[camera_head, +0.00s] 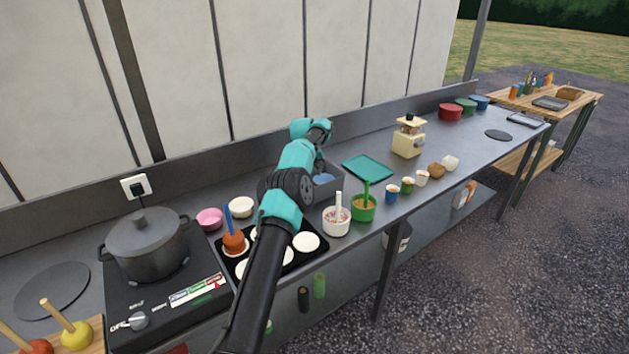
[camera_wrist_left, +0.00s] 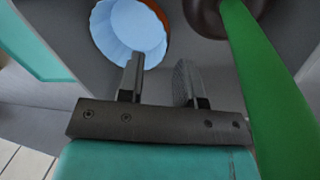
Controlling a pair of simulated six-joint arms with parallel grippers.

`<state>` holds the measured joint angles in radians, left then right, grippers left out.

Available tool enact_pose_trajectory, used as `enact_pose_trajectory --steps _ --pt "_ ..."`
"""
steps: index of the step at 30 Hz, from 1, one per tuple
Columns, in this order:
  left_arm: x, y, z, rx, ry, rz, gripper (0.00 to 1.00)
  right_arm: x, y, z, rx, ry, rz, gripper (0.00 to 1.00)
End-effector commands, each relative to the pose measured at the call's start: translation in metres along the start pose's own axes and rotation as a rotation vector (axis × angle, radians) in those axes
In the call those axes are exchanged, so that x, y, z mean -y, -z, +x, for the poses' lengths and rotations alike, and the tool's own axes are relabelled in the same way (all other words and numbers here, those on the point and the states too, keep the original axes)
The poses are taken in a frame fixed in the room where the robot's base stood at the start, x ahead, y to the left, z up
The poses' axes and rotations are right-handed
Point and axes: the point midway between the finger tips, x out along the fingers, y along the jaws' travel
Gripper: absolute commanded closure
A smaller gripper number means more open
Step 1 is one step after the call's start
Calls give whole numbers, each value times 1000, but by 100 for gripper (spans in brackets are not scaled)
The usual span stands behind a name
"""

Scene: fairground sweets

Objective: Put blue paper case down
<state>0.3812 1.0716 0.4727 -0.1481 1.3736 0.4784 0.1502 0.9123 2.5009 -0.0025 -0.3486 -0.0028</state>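A pale blue fluted paper case (camera_wrist_left: 128,32) lies just beyond my left gripper (camera_wrist_left: 160,62) in the left wrist view. Its edge is partly behind the left finger. The fingers stand apart, with nothing seen held between them. An orange-brown edge shows beside the case in the wrist view. My right gripper is not in view.
A dark round thing with a green stick (camera_wrist_left: 262,70) stands close to the right finger. A sprinkle bowl (camera_head: 337,226) and a green pot (camera_head: 363,213) stand in front. A black mould tray (camera_head: 283,268) is at left.

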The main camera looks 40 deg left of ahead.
Motion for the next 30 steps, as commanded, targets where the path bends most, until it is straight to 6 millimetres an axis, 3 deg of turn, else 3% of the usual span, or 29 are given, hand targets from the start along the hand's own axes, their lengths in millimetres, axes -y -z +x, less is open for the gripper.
enact_pose_trajectory --steps 6,12,30 --pt "-1 0 -44 -3 -2 1 68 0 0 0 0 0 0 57" --pt "-1 0 -60 -3 -1 1 68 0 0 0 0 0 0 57" --pt "0 -1 -70 -1 0 0 68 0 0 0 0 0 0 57"
